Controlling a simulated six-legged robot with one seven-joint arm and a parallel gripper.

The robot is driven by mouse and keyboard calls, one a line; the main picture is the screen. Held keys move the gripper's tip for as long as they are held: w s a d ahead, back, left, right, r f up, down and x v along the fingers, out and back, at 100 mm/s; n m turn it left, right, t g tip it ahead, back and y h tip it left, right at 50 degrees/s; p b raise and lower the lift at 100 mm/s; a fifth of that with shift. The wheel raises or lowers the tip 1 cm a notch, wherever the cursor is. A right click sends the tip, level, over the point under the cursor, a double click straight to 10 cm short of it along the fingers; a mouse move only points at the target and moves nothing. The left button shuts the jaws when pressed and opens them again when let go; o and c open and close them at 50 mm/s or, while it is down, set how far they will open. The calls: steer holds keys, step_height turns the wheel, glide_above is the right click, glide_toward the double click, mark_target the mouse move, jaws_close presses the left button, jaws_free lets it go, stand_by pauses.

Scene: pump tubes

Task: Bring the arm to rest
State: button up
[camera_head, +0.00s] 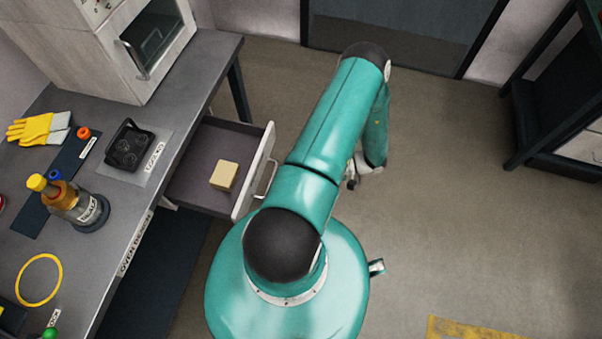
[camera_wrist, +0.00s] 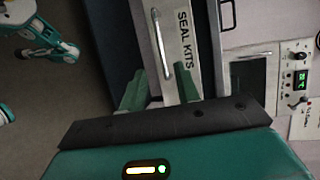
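My teal arm (camera_head: 335,120) reaches away from my body over the open floor, with its elbow high and its forearm folded down. My gripper (camera_head: 352,178) hangs below the arm, small and partly hidden in the head view. In the wrist view my gripper (camera_wrist: 159,88) shows two green fingers set apart, with nothing held between them. Beyond them is a drawer front labelled SEAL KITS (camera_wrist: 184,45); I cannot tell its distance from the fingertips.
An open drawer (camera_head: 190,185) holding a pale yellow block (camera_head: 224,175) juts from the bench left of my arm. The bench (camera_head: 185,85) carries an oven (camera_head: 125,45), gloves (camera_head: 35,130), a black tray (camera_head: 130,145) and a bottle (camera_head: 75,205). Floor right of my arm is clear.

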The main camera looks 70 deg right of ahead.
steer(key=shift+d+r, duration=0.1)
stand_by(0.6)
steer(key=w+r+n+g+y, duration=0.3)
steer(key=w+r+n+g, duration=0.45)
steer(key=w+r, duration=0.95)
steer(key=w+a+r+n+g+h, duration=0.1)
steer(key=w+a+r+g+h, duration=0.2)
steer(key=a+r, duration=0.35)
steer(key=w+a+r+n+g, duration=0.1)
steer(key=w+a+r+g, duration=0.2)
steer(key=w+a+r, duration=0.4)
steer(key=s+a+r+n+t+h, duration=0.1)
steer(key=a+r+n+t+h, duration=0.1)
steer(key=a+r, duration=0.7)
steer(key=s+a+r+n+t+h, duration=0.2)
steer(key=a+r+h, duration=0.2)
steer(key=a+r, duration=0.4)
steer(key=shift+s+a+r+h, duration=0.3)
steer(key=shift+a+r+h, duration=0.1)
steer(key=shift+a, duration=0.85)
steer(key=shift+d+n+t, duration=0.15)
steer(key=shift+n+t, duration=0.1)
